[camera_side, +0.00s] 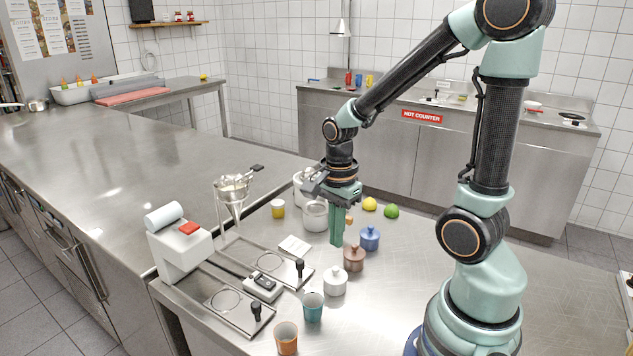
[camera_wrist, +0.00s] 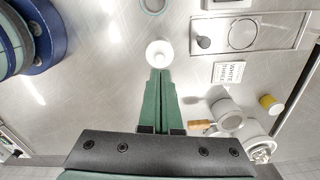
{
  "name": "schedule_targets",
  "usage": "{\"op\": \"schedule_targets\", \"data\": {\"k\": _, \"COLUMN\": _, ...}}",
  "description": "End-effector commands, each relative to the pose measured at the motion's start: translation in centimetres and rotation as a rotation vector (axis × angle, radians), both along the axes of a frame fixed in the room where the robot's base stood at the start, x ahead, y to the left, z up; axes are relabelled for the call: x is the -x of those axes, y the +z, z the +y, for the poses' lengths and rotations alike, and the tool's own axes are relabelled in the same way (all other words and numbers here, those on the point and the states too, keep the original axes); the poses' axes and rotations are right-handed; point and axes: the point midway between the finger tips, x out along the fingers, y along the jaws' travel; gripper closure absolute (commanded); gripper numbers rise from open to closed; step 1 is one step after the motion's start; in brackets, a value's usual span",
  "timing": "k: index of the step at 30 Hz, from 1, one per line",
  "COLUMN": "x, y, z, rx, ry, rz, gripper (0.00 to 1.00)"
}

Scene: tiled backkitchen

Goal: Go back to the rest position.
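My gripper (camera_side: 337,243) points down over the steel counter, its two green fingers together and nothing between them. In the wrist view my gripper (camera_wrist: 160,74) also shows shut, with a small white lidded jar (camera_wrist: 159,47) just beyond the fingertips. In the side view the white jar (camera_side: 335,283) stands on the counter in front of the fingers. A brown lidded jar (camera_side: 354,260) and a blue lidded jar (camera_side: 370,239) stand to the right of the fingers. How far the tips are above the counter is hard to tell.
A teal cup (camera_side: 312,308) and an orange cup (camera_side: 286,338) stand near the front. A white machine (camera_side: 180,248), a funnel stand (camera_side: 233,195) and a scale (camera_side: 262,287) are at left. White pots (camera_side: 315,217), a lemon (camera_side: 369,204) and a lime (camera_side: 391,212) stand behind.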

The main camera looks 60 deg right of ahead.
Motion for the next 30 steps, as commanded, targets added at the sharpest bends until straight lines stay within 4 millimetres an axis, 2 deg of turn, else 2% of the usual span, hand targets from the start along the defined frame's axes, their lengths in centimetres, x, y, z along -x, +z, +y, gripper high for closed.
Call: {"op": "schedule_targets", "data": {"k": 30, "x": 0.0, "y": -2.3, "z": 0.0, "rx": 0.0, "ry": 0.0, "rz": 0.002, "gripper": 1.0}}
